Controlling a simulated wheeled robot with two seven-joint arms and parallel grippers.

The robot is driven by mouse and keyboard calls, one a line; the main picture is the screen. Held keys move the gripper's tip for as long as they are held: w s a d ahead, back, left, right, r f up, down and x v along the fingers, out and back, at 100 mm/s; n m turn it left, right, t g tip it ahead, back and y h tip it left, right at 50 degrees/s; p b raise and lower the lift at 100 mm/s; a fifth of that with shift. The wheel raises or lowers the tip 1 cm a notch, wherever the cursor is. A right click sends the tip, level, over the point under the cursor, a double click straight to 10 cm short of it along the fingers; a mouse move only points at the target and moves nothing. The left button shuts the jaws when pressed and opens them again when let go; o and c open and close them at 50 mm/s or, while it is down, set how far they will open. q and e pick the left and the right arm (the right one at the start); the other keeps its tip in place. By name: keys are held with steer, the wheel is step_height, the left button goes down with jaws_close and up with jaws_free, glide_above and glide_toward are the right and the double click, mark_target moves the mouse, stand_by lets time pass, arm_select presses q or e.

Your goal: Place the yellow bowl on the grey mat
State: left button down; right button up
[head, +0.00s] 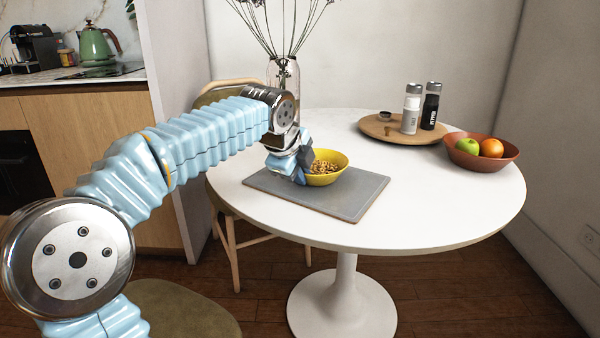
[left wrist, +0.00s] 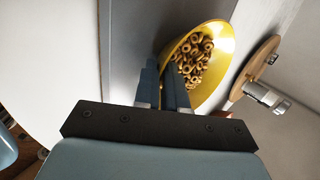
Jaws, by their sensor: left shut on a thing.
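The yellow bowl (head: 328,179) holds ring-shaped cereal and appears upright. It is at the far side of the grey mat (head: 340,204) on the round white table, over the mat in the head view. I cannot tell whether its base touches the mat. My left gripper (head: 303,169) is shut on the bowl's left rim. In the left wrist view the two fingers (left wrist: 168,88) pinch the rim of the bowl (left wrist: 222,38), with the cereal inside visible. My right gripper is in neither view.
A round wooden board (head: 385,130) with white (head: 410,115) and black (head: 430,112) shakers stands at the back. A reddish-brown bowl (head: 480,158) of fruit is at the right. A glass vase (head: 284,85) with stems stands behind my left arm. The table's front right (head: 440,210) is clear.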

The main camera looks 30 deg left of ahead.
arm_select(q)
steer(key=c, duration=1.2)
jaws_free()
steer(key=shift+r, duration=0.2)
steer(key=p+v, duration=0.2)
steer(key=v, duration=0.9)
steer(key=shift+s+r, duration=0.3)
steer(key=shift+d, duration=0.1)
